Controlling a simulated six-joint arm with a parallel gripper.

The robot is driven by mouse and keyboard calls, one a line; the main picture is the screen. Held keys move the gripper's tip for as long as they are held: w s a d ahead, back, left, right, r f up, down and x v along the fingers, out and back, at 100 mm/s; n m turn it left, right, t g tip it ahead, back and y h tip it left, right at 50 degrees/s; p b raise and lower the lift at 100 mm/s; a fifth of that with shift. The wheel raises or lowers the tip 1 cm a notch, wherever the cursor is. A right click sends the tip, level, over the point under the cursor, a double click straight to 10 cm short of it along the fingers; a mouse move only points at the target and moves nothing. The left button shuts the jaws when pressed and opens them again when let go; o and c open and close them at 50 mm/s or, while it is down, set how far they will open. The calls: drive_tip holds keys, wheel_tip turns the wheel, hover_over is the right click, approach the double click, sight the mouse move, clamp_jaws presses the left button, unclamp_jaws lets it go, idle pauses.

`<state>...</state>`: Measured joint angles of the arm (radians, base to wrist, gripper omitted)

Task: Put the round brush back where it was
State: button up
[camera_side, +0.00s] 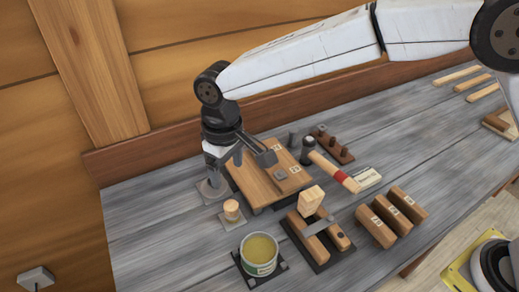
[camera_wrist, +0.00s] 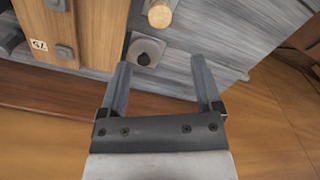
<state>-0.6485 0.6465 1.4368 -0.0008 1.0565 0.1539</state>
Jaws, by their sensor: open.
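I cannot make out the round brush for certain. A pale wooden cylinder (camera_side: 232,208) stands upright on a small grey plate; its top shows at the upper edge of the wrist view (camera_wrist: 160,13). Beside it is another grey square plate (camera_side: 210,195) with a dark round fitting, also in the wrist view (camera_wrist: 149,45). My gripper (camera_side: 240,158) is above the back left of the bench, by this second plate. In the wrist view my gripper (camera_wrist: 161,62) is open, with nothing held between its fingers, and the second plate lies just beyond the left fingertip.
An open tin (camera_side: 259,252), a holder with a wooden block (camera_side: 311,199) and several labelled blocks (camera_side: 376,228) stand in front. A wooden ledge (camera_side: 140,159) runs behind.

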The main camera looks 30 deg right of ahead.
drive_tip(key=shift+r, duration=0.75)
drive_tip(key=s+d+f+m+t, duration=0.1)
drive_tip(key=d+m, duration=0.1)
drive_tip(key=d, duration=0.8)
drive_tip(key=s+d+f+m, duration=0.1)
drive_tip(key=s+d, duration=0.1)
drive_tip(key=d, duration=0.8)
drive_tip(key=s+d+f+m, duration=0.1)
drive_tip(key=s+d, duration=0.2)
drive_tip(key=d, duration=0.1)
drive_tip(key=s+d+f+t, duration=0.1)
drive_tip(key=s+d, duration=0.3)
drive_tip(key=s+d+f+m, duration=0.1)
drive_tip(key=s+d, duration=0.3)
drive_tip(key=shift+f+m+t, duration=0.3)
drive_tip(key=shift+f, duration=0.05)
